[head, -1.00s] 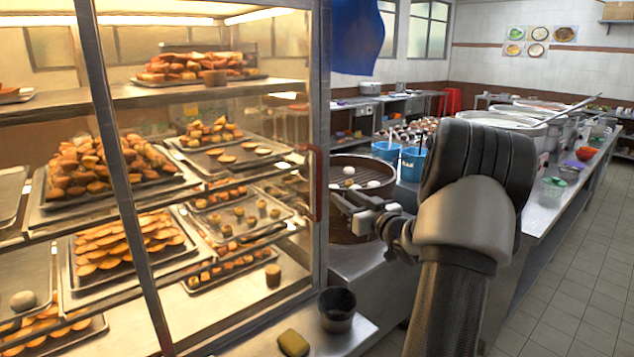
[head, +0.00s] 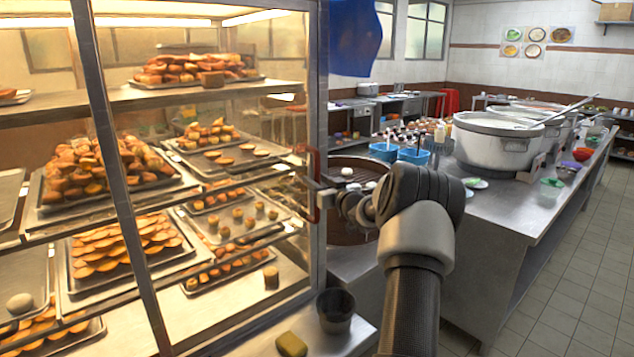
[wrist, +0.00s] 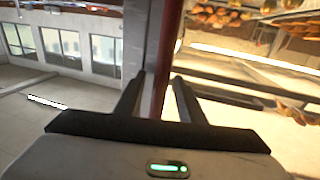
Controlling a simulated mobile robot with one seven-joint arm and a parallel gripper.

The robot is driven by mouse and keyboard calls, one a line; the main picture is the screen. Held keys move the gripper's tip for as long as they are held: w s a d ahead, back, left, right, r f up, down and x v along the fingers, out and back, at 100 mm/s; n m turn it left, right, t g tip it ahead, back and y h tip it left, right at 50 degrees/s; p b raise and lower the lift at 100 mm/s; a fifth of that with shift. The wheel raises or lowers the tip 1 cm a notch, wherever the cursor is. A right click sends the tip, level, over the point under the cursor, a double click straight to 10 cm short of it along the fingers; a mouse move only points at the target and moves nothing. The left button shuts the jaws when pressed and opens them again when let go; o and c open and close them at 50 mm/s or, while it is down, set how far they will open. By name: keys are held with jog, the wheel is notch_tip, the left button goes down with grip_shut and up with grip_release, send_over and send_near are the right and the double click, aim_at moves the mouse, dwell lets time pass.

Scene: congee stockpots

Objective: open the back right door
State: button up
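The lit glass display case (head: 322,60) fills the left of the head view. A red vertical handle (head: 314,163) is at the right edge of its right side, and the door there looks shut. My gripper (head: 322,193) reaches this handle from the right. In the wrist view the red handle (wrist: 170,45) runs down between the two dark fingers of my gripper (wrist: 158,98). The fingers are apart, one on each side of it, with a gap showing. I cannot tell whether either finger touches the handle.
Shelves in the case hold trays of baked goods (head: 95,175). A dark metal cup (head: 335,310) and a yellow-green block (head: 291,344) sit on the ledge in front. A counter with large stockpots (head: 495,143) stands to the right. Tiled floor (head: 570,290) is open at far right.

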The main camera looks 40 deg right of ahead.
grip_shut()
jog(key=shift+a+f, duration=0.1)
jog(key=shift+a, duration=0.05)
